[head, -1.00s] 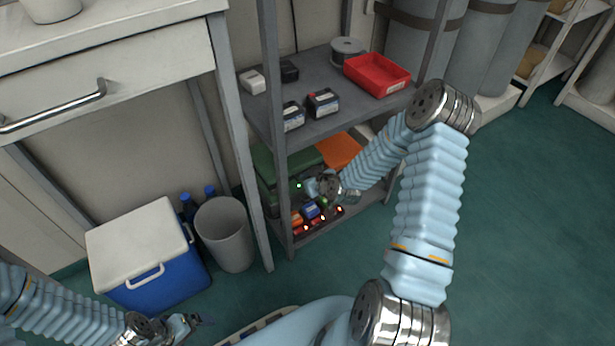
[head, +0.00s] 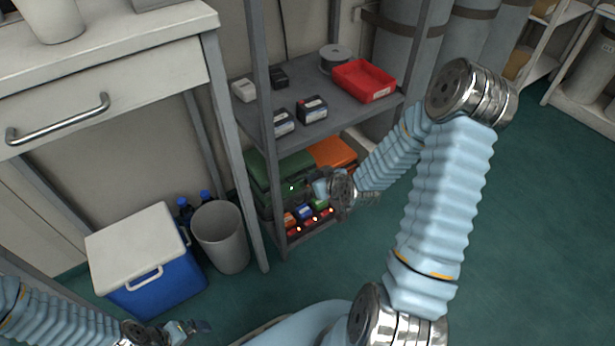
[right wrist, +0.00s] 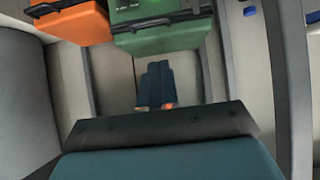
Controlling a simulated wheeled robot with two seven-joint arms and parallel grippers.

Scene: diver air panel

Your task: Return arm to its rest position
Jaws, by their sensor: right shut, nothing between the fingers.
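My right arm reaches from the right toward the lower part of the grey shelf unit. Its gripper (head: 319,188) is in front of the lower shelf, small and partly hidden by the wrist. In the right wrist view my right gripper (right wrist: 157,82) has its dark blue fingers together with nothing held. It points toward the space below a green case (right wrist: 165,35) with green lights. My left gripper (head: 188,328) is low at the left, near the bottom edge, too small to show whether it is open.
The grey shelf (head: 350,115) holds a red tray (head: 364,82), a spool (head: 335,58) and small boxes. Below are an orange case (head: 333,153) and small coloured items with red lights (head: 308,218). A bin (head: 220,238) and blue cooler (head: 150,265) stand left. Floor at right is clear.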

